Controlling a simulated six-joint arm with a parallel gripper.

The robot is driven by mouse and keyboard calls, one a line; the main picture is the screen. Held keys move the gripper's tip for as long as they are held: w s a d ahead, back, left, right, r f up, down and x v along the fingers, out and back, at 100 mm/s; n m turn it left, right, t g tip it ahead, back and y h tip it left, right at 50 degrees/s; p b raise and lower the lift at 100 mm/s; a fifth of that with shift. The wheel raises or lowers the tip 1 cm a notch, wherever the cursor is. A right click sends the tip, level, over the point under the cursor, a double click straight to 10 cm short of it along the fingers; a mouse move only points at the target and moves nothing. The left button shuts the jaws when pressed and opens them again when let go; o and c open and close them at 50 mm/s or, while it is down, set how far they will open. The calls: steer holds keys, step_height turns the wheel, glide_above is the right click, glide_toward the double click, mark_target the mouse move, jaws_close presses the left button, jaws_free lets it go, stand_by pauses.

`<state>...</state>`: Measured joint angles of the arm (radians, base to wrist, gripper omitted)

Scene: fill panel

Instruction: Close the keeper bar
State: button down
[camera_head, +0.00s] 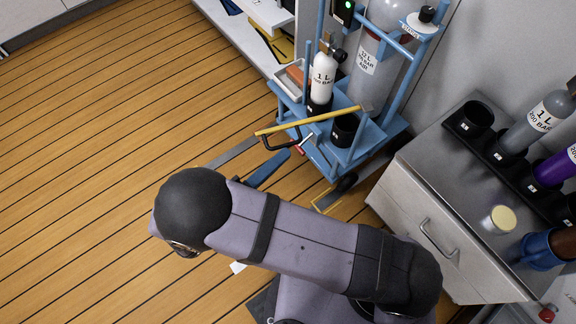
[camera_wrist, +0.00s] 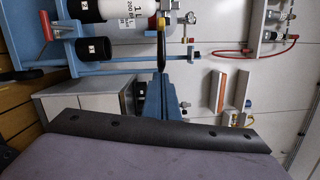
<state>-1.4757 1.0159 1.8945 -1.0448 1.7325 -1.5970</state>
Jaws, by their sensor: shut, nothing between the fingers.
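The yellow keeper bar (camera_head: 310,121) runs slantwise across the front of the blue cart, in front of the small white 1 L bottle (camera_head: 323,78). Its right end is near a blue post, and its left end reaches out past the cart. A dark loop shows just under its left part. My gripper (camera_head: 287,153) is shut and empty, near that loop and below the bar. In the wrist view my gripper (camera_wrist: 161,74) points toward the cart, with some yellow of the bar (camera_wrist: 161,20) beyond. I cannot tell whether it touches. My arm hides part of the gripper in the head view.
The blue cart (camera_head: 380,140) also holds a large grey cylinder (camera_head: 378,70) and an empty black cup (camera_head: 345,131). A grey cabinet (camera_head: 440,215) with bottles and a cup rack stands at right. The wooden floor (camera_head: 110,110) at left is clear.

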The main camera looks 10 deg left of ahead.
steer(key=w+a+p, duration=0.1)
steer(key=w+a, duration=0.2)
steer(key=w, duration=0.4)
steer(key=w+a+p, duration=0.1)
steer(key=w+a, duration=0.2)
steer(key=w, duration=0.3)
steer(key=w+d+m+g+h+b, duration=0.3)
steer(key=w+b, duration=0.8)
steer(key=w, duration=0.6)
steer(key=shift+w+d+r+b, duration=0.15)
steer(key=shift+w+d+b, duration=0.2)
steer(key=shift+d, duration=0.2)
steer(key=shift+r, duration=0.2)
step_height(320, 180, up, 9)
steer(key=s+a+p, duration=0.1)
steer(key=p, duration=0.3)
steer(key=shift+r, duration=0.15)
